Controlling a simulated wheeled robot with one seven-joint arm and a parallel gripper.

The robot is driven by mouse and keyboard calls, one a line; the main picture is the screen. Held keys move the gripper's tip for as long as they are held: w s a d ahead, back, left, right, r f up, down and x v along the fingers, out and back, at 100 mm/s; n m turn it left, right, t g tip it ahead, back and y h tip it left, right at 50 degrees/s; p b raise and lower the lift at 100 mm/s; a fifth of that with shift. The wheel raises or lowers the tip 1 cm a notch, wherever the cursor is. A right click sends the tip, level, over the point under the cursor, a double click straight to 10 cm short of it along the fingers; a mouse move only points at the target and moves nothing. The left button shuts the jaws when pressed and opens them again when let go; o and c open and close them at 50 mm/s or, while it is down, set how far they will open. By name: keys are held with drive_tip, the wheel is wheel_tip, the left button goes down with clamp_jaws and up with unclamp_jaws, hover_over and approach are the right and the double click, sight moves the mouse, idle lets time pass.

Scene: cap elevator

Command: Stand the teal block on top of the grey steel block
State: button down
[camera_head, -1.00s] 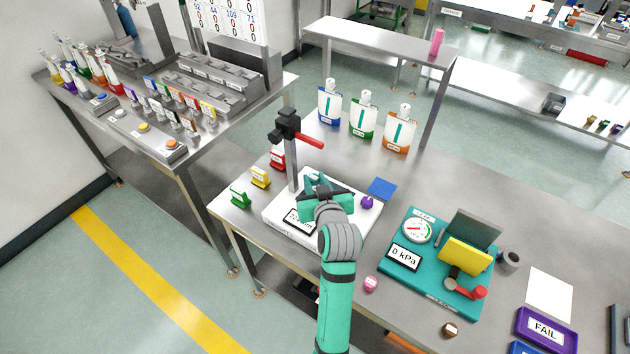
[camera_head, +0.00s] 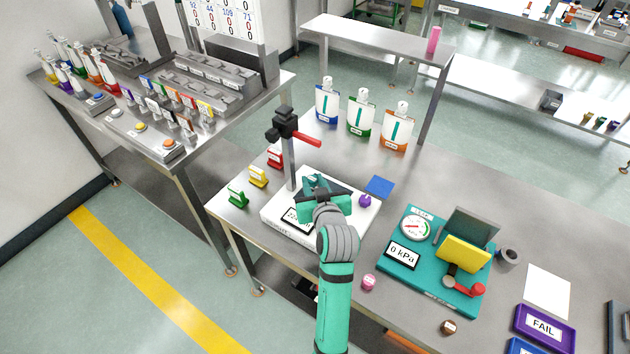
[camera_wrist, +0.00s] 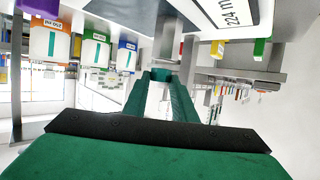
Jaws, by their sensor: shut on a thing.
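My gripper (camera_head: 316,184) is low over the white base (camera_head: 275,217) of the stand, close to its grey post. In the wrist view, my two dark green fingers (camera_wrist: 160,84) reach forward, shut on a small teal piece, the teal block (camera_wrist: 160,74), at their tips. In the head view my gripper's black body and wrist mostly cover the block, so its tilt and any contact below it cannot be told. I cannot make out the grey steel block for certain; my gripper may hide it.
The stand's grey post (camera_head: 289,165) with a red arm (camera_head: 306,138) rises beside my gripper. A purple knob (camera_head: 365,201) and blue pad (camera_head: 380,187) lie to the right. Red, yellow (camera_head: 258,177) and green holders stand left. The teal gauge board (camera_head: 420,278) is further right.

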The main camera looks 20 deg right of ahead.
drive_tip(key=shift+a+f, duration=0.2)
drive_tip(key=shift+f, duration=0.05)
drive_tip(key=shift+d+f, duration=0.1)
drive_tip(key=shift+f, duration=0.3)
drive_tip(key=c, duration=1.4)
unclamp_jaws()
drive_tip(key=v, duration=1.1)
drive_tip(key=shift+d, duration=0.1)
drive_tip(key=shift+f, duration=0.1)
